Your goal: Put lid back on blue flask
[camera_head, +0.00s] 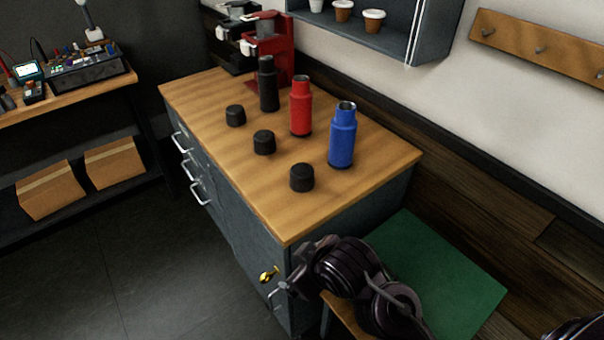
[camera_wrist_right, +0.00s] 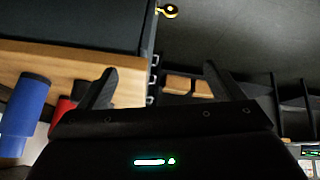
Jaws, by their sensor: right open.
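The blue flask (camera_head: 342,138) stands upright and open, its metal rim showing, near the right end of the wooden counter (camera_head: 240,185). It also shows at the left of the right wrist view (camera_wrist_right: 30,100). A black lid (camera_head: 302,178) rests on the counter in front of it, apart from it. Two similar black lids, one (camera_head: 264,142) before the red flask and one (camera_head: 235,116) before the black flask, stand farther along. My right gripper (camera_head: 289,272) is in front of the counter's near right corner, its open fingers (camera_wrist_right: 158,75) empty in the right wrist view. My left gripper is not seen.
The red flask (camera_head: 300,108) and black flask (camera_head: 268,84) stand beyond the blue one. A red machine (camera_head: 272,45) is at the counter's back. A yellow key (camera_head: 268,274) sticks out of the cabinet front. A green-topped surface (camera_head: 450,265) lies to the right.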

